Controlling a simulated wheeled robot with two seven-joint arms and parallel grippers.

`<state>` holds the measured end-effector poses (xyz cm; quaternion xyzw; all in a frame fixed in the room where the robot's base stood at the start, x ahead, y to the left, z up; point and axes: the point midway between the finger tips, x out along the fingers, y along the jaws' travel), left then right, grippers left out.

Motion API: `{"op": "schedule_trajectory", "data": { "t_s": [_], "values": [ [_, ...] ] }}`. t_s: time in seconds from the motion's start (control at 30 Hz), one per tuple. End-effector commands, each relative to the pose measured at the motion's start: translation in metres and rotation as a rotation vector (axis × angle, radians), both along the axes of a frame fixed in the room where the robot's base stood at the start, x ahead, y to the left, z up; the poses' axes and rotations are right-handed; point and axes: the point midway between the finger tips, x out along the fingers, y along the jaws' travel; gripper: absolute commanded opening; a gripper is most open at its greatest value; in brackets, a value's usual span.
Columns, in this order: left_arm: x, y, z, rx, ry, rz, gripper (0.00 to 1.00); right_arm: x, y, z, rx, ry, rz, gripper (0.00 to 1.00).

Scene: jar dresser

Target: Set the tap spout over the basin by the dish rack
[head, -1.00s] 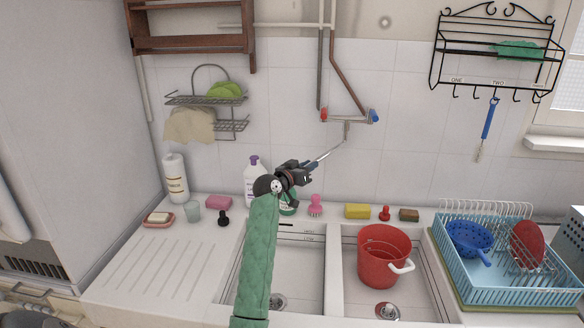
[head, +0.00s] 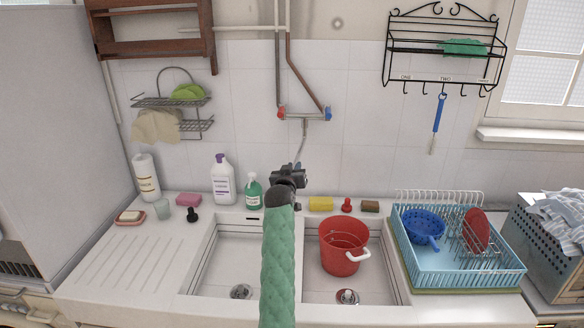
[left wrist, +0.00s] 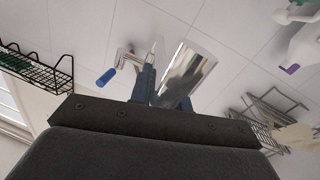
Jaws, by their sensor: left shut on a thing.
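The metal tap spout (head: 301,148) hangs from the wall tap with red and blue handles and points down toward the divider between the two basins. My left gripper (head: 298,167) is shut on the spout near its free end; the fingers and shiny spout (left wrist: 185,72) fill the middle of the left wrist view. The arm hides the exact tip. The right basin (head: 381,273), by the blue dish rack (head: 448,268), holds a red bucket (head: 338,257). The left basin (head: 228,262) is empty. My right gripper is not in view.
A green bottle (head: 253,193) and a white bottle (head: 222,182) stand behind the left basin. A yellow sponge (head: 321,204), a red stopper-like item (head: 347,205) and a brown sponge (head: 370,206) line the ledge behind the right basin.

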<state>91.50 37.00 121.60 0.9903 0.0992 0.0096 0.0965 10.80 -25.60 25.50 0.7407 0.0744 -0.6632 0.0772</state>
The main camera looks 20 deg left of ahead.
Motion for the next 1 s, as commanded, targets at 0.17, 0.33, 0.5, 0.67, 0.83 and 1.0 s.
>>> {"op": "schedule_trajectory", "data": {
  "t_s": [0.17,0.33,0.5,0.67,0.83,1.0],
  "values": [
    [0.0001,0.0007,0.0006,0.0,-0.001,0.011,0.0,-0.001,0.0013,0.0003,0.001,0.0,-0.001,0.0],
    [0.0001,0.0006,0.0005,0.0,-0.001,0.011,0.0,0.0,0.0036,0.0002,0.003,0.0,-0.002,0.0],
    [0.0001,0.0005,0.0004,0.0,-0.001,0.01,0.26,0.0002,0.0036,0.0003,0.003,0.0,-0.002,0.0],
    [0.0,0.0003,0.0003,0.0,0.0,0.01,0.39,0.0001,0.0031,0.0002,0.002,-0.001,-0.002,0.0],
    [-0.0001,0.0001,0.0001,0.0,0.0,0.01,0.39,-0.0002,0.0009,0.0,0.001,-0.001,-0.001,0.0],
    [-0.0077,-0.0015,-0.0017,0.0,-0.002,0.011,0.39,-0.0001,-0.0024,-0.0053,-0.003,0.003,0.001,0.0]
  ]
}}
